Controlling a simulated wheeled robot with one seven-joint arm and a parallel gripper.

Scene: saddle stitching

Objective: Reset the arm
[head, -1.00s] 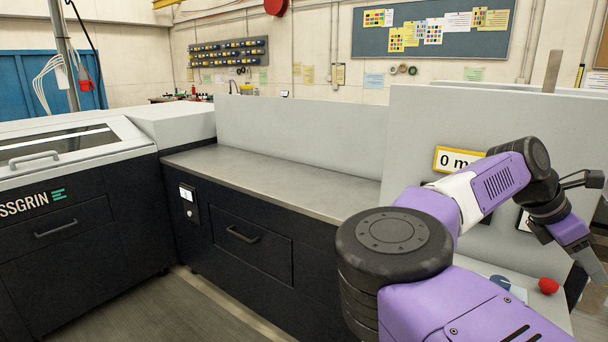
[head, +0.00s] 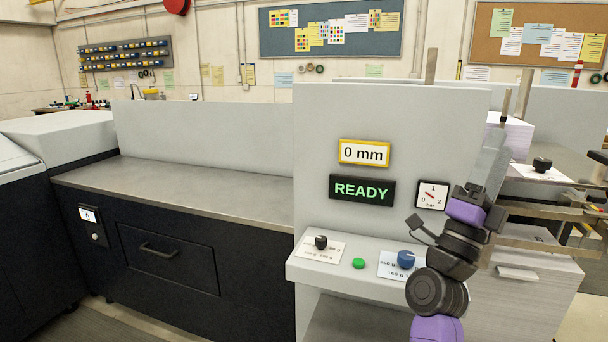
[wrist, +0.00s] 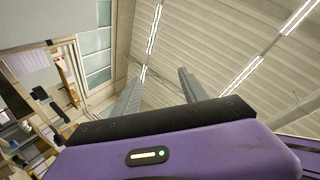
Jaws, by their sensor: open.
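My arm is folded at the right of the head view, and my gripper (head: 490,155) points up in front of the grey machine panel. The two grey fingers overlap in the head view. In the wrist view my gripper (wrist: 160,90) shows its two fingers apart with nothing between them. The wrist view looks up to the ceiling and its strip lights. My gripper touches nothing that I can see.
The panel carries a "0 mm" display (head: 364,152), a green READY sign (head: 362,190) and a pressure gauge (head: 432,195). On its ledge are a black knob (head: 321,242), a green button (head: 358,263) and a blue knob (head: 406,259). A bare metal counter (head: 190,188) lies left. A paper stack (head: 516,135) stands behind my gripper.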

